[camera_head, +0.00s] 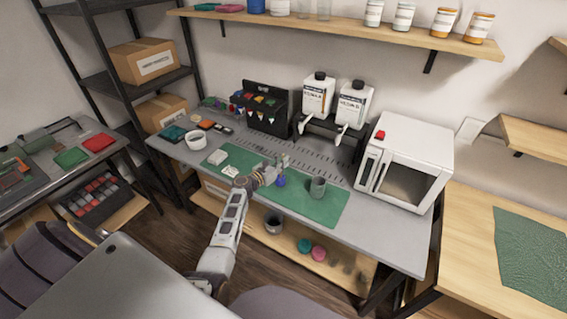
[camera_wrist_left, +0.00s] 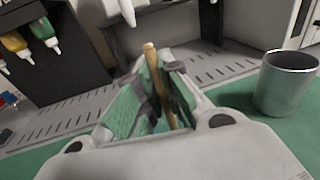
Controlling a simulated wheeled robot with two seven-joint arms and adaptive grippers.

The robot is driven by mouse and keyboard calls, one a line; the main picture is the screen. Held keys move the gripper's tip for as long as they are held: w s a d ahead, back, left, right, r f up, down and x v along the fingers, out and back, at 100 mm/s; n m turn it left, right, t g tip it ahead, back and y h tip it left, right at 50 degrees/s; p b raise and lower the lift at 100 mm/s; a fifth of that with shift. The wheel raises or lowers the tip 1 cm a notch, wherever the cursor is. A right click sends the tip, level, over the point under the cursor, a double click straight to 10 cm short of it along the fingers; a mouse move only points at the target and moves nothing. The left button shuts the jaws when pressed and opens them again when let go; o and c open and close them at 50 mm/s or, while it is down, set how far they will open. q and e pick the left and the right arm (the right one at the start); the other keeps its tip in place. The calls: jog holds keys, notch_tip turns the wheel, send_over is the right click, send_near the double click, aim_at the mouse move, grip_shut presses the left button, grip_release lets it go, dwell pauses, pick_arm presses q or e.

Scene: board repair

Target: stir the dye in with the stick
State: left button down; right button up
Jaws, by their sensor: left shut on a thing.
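My left gripper (camera_head: 283,163) is over the green mat (camera_head: 318,210) on the grey workbench. In the left wrist view its fingers (camera_wrist_left: 158,105) are shut on a thin wooden stick (camera_wrist_left: 153,62), whose upper end rises between them. The stick's lower end is hidden. A grey metal cup (camera_head: 317,187) stands upright on the mat, right of the gripper and apart from it. The cup also shows at the right of the wrist view (camera_wrist_left: 285,84); its contents are not visible. A small blue object (camera_head: 281,181) shows just below the gripper. My right gripper is not in view.
Two white bottles (camera_head: 318,95) stand on a black stand behind the mat. A white oven (camera_head: 405,160) is at the bench's right. A white roll (camera_head: 195,139) and a black rack (camera_head: 262,105) are to the left. The mat's right end is clear.

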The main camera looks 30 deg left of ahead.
pick_arm(q)
jog(key=shift+s+r, duration=0.2)
jog(key=shift+s, duration=0.1)
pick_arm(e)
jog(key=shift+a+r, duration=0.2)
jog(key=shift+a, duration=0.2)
pick_arm(q)
jog(key=shift+r, duration=0.15)
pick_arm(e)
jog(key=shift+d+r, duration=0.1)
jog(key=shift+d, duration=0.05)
pick_arm(q)
jog(key=shift+r+p, duration=0.2)
jog(key=shift+p, duration=0.2)
jog(key=shift+w+r+p, duration=0.25)
jog(key=shift+r+p, duration=0.4)
jog(key=shift+r, duration=0.15)
jog(key=shift+w+r+p, duration=0.15)
jog(key=shift+r+p, duration=0.5)
jog(key=shift+r, duration=0.1)
jog(key=shift+w+r+p, duration=0.2)
jog(key=shift+r+p, duration=0.65)
jog(key=shift+r, duration=0.15)
jog(key=shift+w+r+p, duration=0.2)
jog(key=shift+r+p, duration=0.6)
jog(key=shift+r, duration=0.1)
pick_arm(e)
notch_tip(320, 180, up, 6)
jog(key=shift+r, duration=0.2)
